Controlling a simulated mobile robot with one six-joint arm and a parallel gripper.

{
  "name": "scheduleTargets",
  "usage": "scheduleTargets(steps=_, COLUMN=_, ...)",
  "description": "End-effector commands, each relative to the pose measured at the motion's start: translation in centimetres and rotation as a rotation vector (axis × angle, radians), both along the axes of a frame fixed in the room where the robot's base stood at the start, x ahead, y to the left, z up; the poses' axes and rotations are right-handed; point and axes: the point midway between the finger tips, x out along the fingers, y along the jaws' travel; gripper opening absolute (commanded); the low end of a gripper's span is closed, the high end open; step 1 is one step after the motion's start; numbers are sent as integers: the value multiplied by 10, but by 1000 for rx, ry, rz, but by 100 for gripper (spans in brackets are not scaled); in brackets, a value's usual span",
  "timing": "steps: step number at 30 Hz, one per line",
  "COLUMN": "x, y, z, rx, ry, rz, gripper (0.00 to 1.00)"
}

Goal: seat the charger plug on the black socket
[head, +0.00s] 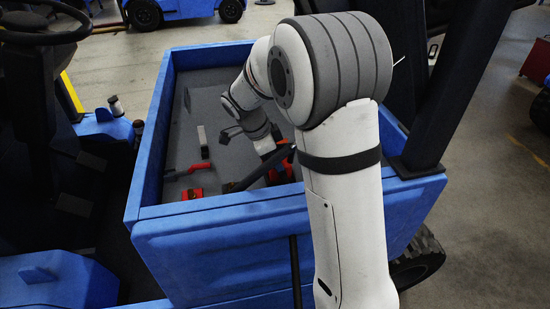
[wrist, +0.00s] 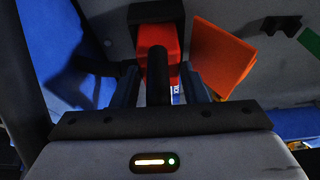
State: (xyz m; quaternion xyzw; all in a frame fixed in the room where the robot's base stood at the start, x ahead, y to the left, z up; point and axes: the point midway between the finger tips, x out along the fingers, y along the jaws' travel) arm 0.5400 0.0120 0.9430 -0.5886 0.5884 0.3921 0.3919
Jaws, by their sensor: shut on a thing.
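In the wrist view my gripper (wrist: 160,74) is shut on the charger plug (wrist: 158,38), a red-orange block with a dark round bar in front of it. One dark finger shows on each side of the bar. The black socket (wrist: 174,13) appears as a dark block right at the plug's far end. I cannot tell whether the plug sits in it or only in front of it. In the head view my gripper (head: 266,146) is low inside the blue truck bed, and the plug and socket are hard to tell apart among red and dark parts there.
The blue bed walls (head: 157,130) surround the work area. A red handle-like part (head: 192,193) and a grey upright block (head: 203,140) stand on the grey bed floor to the left. An orange panel (wrist: 221,57) is close right of the plug.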

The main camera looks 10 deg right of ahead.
Motion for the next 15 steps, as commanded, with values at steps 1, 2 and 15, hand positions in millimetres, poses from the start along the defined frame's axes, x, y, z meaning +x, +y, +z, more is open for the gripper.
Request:
scheduleTargets(steps=1, x=0, y=0, z=1, rx=0, ry=-1, rz=0, gripper=12)
scheduleTargets(steps=2, x=0, y=0, z=1, rx=0, ry=-1, rz=0, gripper=12)
scheduleTargets(steps=15, x=0, y=0, z=-6, rx=0, ry=-1, rz=0, gripper=12)
